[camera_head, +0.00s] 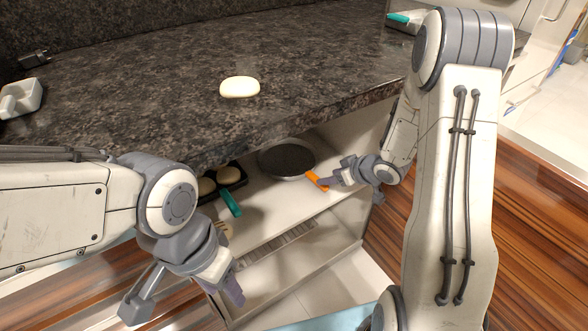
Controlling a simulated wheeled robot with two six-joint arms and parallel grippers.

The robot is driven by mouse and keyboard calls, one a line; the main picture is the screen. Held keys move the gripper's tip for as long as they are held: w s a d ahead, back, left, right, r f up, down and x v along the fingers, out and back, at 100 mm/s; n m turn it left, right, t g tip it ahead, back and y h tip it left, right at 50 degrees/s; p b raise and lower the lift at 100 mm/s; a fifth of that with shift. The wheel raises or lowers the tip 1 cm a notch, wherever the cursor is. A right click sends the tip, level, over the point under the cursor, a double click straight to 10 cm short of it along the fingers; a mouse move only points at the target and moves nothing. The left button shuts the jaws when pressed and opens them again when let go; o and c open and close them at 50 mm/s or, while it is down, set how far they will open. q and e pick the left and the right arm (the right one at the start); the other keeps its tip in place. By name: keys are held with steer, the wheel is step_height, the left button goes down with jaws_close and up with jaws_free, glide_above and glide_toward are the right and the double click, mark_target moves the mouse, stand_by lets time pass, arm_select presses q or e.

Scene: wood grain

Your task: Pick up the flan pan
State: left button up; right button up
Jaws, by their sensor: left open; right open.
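A round dark pan with a silvery rim (287,158), which looks like the flan pan, sits on the white shelf under the dark counter. An orange handle-like piece (317,181) lies at its near right edge; I cannot tell if it is part of the pan. My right gripper (334,180) is just right of the orange piece, open, with its tips close to it; contact is unclear. My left gripper (229,289) is open and empty, pointing down in front of the shelf, well left of and nearer than the pan.
A dark tray (240,182) with round buns and a teal handle (230,203) is left of the pan on the shelf (270,205). The counter edge (300,130) overhangs the shelf. A wire rack (275,244) is below.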

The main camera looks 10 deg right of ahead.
mark_target(316, 177)
steer(key=b+x, duration=0.1)
steer(key=x, duration=0.2)
steer(key=shift+w+a+f, duration=0.15)
steer(key=shift+w+f, duration=0.1)
steer(key=shift+f, duration=0.05)
steer(key=b+x, duration=0.2)
steer(key=x, duration=0.3)
steer(key=shift+w+r, duration=0.1)
steer(key=shift+w, duration=0.05)
steer(key=shift+w+b, duration=0.2)
steer(key=shift+b, duration=0.1)
jaws_close()
stand_by(0.7)
